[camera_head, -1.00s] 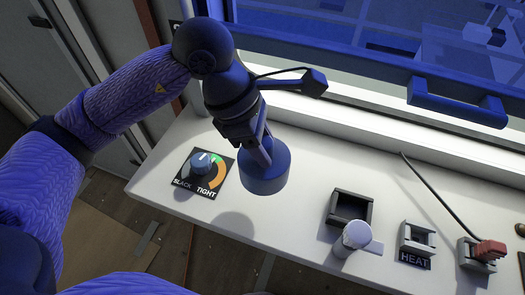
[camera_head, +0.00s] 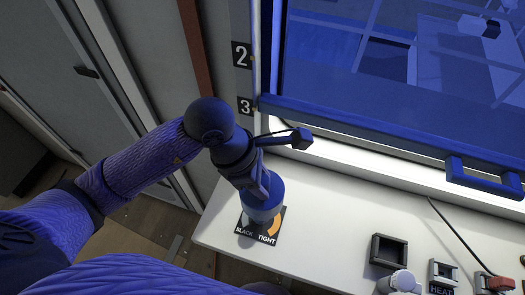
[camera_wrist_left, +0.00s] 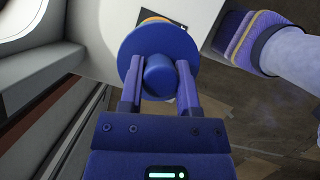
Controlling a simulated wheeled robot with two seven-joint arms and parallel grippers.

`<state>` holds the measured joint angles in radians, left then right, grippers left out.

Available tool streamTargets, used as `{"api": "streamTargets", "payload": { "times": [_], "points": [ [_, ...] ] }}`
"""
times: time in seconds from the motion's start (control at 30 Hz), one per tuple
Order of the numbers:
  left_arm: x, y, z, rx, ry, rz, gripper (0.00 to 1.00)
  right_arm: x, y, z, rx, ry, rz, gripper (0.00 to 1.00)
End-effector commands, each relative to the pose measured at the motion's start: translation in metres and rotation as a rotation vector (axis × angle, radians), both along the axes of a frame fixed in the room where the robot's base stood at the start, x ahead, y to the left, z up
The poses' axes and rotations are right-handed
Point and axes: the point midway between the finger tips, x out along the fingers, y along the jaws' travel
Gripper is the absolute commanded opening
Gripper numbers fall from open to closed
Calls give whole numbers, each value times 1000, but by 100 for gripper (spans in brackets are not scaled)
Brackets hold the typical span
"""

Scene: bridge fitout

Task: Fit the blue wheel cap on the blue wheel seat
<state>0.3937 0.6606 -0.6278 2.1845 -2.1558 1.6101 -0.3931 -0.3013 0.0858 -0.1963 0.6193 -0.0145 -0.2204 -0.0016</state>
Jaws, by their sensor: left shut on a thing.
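The blue wheel cap (camera_head: 266,201) is a wide round piece with a central knob. In the left wrist view the cap (camera_wrist_left: 130,48) shows its knob between my fingers. My left gripper (camera_head: 259,186) is shut on that knob; its fingers also show in the left wrist view (camera_wrist_left: 158,80). The cap is over the black dial plate (camera_head: 243,232), which is marked with an orange arc and TIGHT. The blue wheel seat on this plate is mostly or wholly hidden by the cap. I cannot tell whether cap and seat touch. My right gripper is not in view.
The white counter (camera_head: 320,230) is clear right of the dial. Farther right are a dark square frame (camera_head: 389,250), a pale round-topped piece (camera_head: 400,283), a HEAT holder (camera_head: 442,272) and a red plug (camera_head: 499,284). A blue window rail (camera_head: 360,128) runs behind.

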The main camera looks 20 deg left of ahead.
Motion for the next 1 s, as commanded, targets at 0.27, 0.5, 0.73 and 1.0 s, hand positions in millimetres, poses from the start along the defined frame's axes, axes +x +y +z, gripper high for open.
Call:
{"api": "streamTargets", "payload": {
  "times": [0.27, 0.5, 0.73, 1.0],
  "points": [
    [-3, 0, -2, 1, 1, 5, 0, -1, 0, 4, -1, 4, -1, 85],
    [-3, 0, -5, 2, -1, 5, 0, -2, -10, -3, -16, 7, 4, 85],
    [-3, 0, -31, 3, 2, 5, 0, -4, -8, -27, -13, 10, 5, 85],
    [-3, 0, -51, 2, 1, 6, 0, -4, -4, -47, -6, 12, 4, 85]
  ]
}}
